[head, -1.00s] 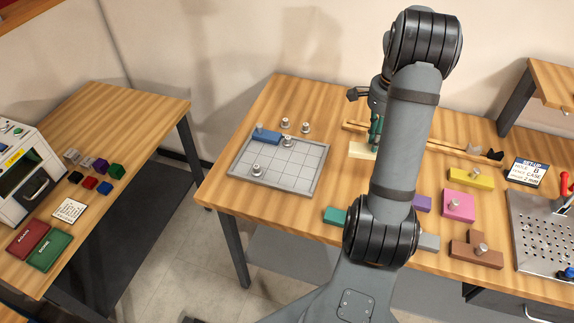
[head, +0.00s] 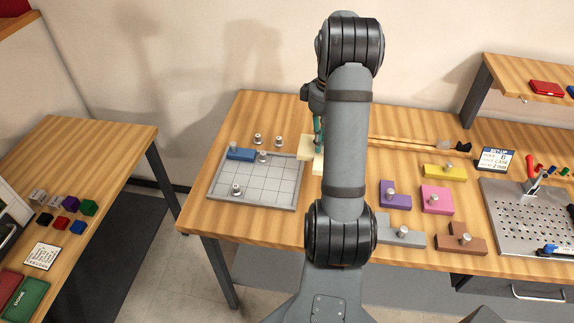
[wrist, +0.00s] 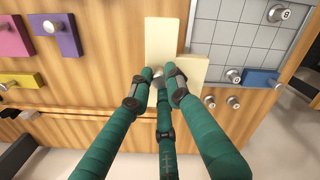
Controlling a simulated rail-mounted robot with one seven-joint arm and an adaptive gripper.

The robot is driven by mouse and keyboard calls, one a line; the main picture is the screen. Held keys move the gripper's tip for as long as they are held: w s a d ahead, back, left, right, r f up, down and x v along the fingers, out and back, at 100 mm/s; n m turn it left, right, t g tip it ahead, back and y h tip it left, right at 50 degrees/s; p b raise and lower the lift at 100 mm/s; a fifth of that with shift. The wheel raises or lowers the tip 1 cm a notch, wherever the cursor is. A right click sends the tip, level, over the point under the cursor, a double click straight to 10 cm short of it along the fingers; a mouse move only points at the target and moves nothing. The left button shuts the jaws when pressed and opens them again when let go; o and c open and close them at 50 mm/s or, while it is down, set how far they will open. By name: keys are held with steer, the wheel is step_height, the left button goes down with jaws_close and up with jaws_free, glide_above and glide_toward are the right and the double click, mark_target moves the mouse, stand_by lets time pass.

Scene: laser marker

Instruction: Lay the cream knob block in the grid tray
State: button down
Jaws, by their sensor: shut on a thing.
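The cream knob block (head: 307,145) shows partly in the head view, beside and overlapping the right edge of the grid tray (head: 284,205). In the wrist view the cream block (wrist: 163,35) has a long part and a side part, with its metal knob between my fingertips. My gripper (wrist: 160,80) is shut on that knob. The tray (wrist: 222,35) lies just to the right of the block in the wrist view. The block looks held above the table, but its height is hard to tell. My arm hides part of it in the head view.
A blue knob block (head: 241,154) sits in the tray's far left corner. Metal weights (head: 236,189) stand in and behind the tray. Purple (head: 395,194), pink (head: 437,200), yellow (head: 444,171), grey (head: 401,231) and brown (head: 460,243) knob blocks lie right of my arm. Much of the tray grid is bare.

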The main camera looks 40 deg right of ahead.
steer(key=w+a+f+p, duration=0.1)
steer(key=w+a+f, duration=0.1)
steer(key=f, duration=0.1)
steer(key=w+a+f+p, duration=0.1)
steer(key=w+f, duration=0.2)
steer(key=w+a+f+p, duration=0.1)
steer(key=w+a+f, duration=0.1)
steer(key=f, duration=0.1)
steer(key=shift+w+a+f, duration=0.1)
steer(key=shift+w+a, duration=0.05)
steer(key=shift+a, duration=0.15)
steer(key=shift+f, duration=0.2)
steer(key=shift+f, duration=0.25)
steer(key=c, duration=1.6)
jaws_free()
steer(key=shift+r, duration=0.1)
steer(key=shift+c, duration=0.2)
